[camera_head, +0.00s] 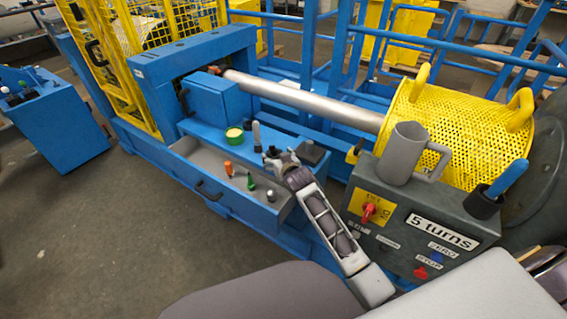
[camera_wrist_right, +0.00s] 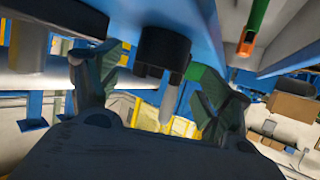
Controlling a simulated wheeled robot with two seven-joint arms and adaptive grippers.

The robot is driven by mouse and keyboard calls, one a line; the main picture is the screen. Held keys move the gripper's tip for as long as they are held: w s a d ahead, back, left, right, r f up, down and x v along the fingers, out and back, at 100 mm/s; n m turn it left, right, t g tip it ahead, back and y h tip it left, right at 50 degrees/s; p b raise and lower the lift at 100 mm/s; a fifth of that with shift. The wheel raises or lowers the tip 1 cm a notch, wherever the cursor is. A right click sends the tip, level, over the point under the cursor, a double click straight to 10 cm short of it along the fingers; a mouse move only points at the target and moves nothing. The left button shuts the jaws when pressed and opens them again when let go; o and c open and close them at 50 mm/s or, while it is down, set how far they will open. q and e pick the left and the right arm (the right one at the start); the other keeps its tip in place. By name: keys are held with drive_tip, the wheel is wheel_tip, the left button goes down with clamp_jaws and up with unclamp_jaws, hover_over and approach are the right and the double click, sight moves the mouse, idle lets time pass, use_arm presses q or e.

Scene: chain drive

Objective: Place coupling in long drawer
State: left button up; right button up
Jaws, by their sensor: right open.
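The long drawer (camera_head: 207,188) is pulled out at the front of the blue machine. In it are an orange-handled tool (camera_head: 228,168), a green-handled tool (camera_head: 250,182) and a short grey cylinder (camera_head: 271,196). I cannot tell for sure which part is the coupling. My right gripper (camera_head: 273,156) is open and empty over the blue ledge behind the drawer. In the right wrist view, a black holder (camera_wrist_right: 163,48) with a grey rod shows beyond and between its spread fingers (camera_wrist_right: 158,97). A grey cylinder (camera_wrist_right: 28,48) shows at that view's left. My left gripper is out of view.
A green-and-yellow tin (camera_head: 234,134) and an upright grey rod (camera_head: 257,134) stand on the ledge, with a dark block (camera_head: 313,153) right of my gripper. A control box (camera_head: 425,225) carries a grey mug (camera_head: 402,153). The floor left of the drawer is clear.

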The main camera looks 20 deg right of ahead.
drive_tip(key=shift+v, duration=0.85)
drive_tip(key=shift+s+r, duration=0.2)
drive_tip(key=shift+s, duration=0.2)
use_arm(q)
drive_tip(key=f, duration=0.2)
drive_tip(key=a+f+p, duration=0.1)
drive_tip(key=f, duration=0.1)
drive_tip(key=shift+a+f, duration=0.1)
use_arm(e)
drive_tip(key=v, duration=0.4)
drive_tip(key=shift+s, duration=0.2)
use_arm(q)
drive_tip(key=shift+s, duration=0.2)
